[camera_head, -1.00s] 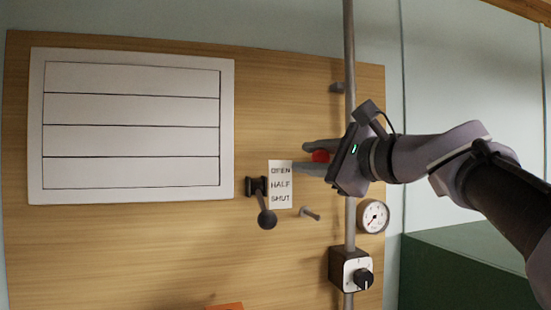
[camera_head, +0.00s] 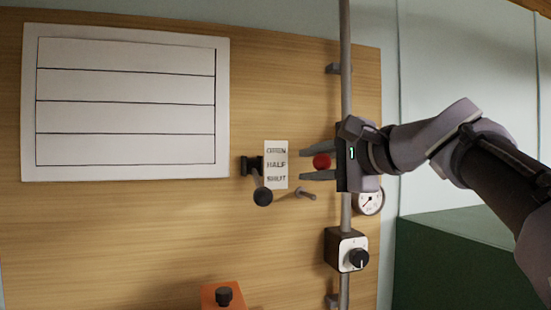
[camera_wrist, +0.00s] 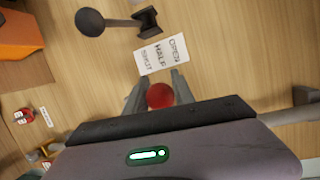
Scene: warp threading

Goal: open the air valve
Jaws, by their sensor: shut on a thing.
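My gripper (camera_head: 318,161) is in front of the wooden board, just right of the white label (camera_head: 276,164) reading OPEN, HALF, SHUT. Its two grey fingers lie on either side of a red ball (camera_head: 321,161) and are shut on it. The red ball also shows between the fingers in the wrist view (camera_wrist: 160,95). What the ball is fixed to is hidden by my gripper, so I cannot tell whether it is the air valve's handle. A lever with a black ball (camera_head: 263,196) hangs down from a black bracket (camera_head: 252,165) left of the label.
A vertical grey pipe (camera_head: 345,60) runs behind my gripper. A round gauge (camera_head: 368,201) and a box with a black dial (camera_head: 347,250) are below it. A white slatted panel (camera_head: 125,100) is at left, an orange block (camera_head: 222,296) below.

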